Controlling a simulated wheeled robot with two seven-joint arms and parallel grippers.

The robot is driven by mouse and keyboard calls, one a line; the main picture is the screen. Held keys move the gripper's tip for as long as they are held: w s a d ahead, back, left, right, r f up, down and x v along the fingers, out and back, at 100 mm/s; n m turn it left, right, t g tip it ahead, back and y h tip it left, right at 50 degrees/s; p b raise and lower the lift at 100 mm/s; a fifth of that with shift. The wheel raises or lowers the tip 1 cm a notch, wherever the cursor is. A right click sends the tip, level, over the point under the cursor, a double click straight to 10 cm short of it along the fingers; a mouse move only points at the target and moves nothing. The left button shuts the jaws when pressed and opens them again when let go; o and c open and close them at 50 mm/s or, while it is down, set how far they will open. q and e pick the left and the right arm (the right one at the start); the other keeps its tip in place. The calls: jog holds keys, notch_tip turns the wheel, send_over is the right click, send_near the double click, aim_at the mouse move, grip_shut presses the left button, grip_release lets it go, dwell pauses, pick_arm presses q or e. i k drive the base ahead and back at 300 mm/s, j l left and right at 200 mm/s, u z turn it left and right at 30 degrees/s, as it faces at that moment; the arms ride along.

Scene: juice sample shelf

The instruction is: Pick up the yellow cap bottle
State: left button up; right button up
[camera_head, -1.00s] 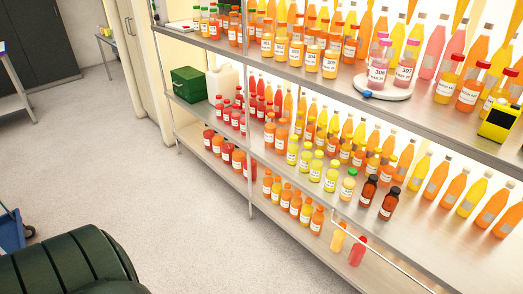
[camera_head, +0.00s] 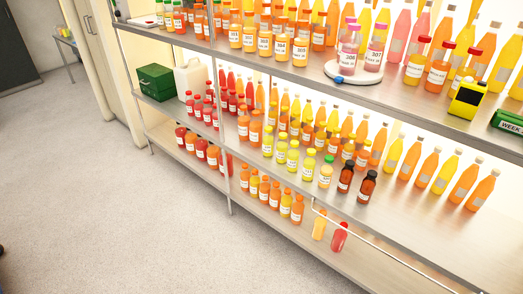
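Several bottles of yellow juice with yellowish caps and white labels stand in a row on the middle shelf, among them one at the left end (camera_head: 268,143) and one farther right (camera_head: 308,166). A paler bottle (camera_head: 326,173) with a green cap stands just right of them. I cannot tell which single bottle the task means. Neither gripper is in view.
Two dark brown bottles (camera_head: 367,188) stand right of the green-capped one. A white round device (camera_head: 352,74) holds two pink bottles on the top shelf. A yellow device (camera_head: 467,98) stands to its right. A green box (camera_head: 155,83) stands at left. The floor (camera_head: 100,210) before the shelf is clear.

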aim_at(282, 145)
jog(key=i+j+z, duration=0.35)
jog(key=j, duration=0.2)
jog(key=i+j+z, duration=0.4)
jog(key=j, duration=0.25)
jog(key=i+j+z, duration=0.15)
jog(key=j, duration=0.2)
jog(key=j+z, duration=0.2)
jog(key=j, duration=0.15)
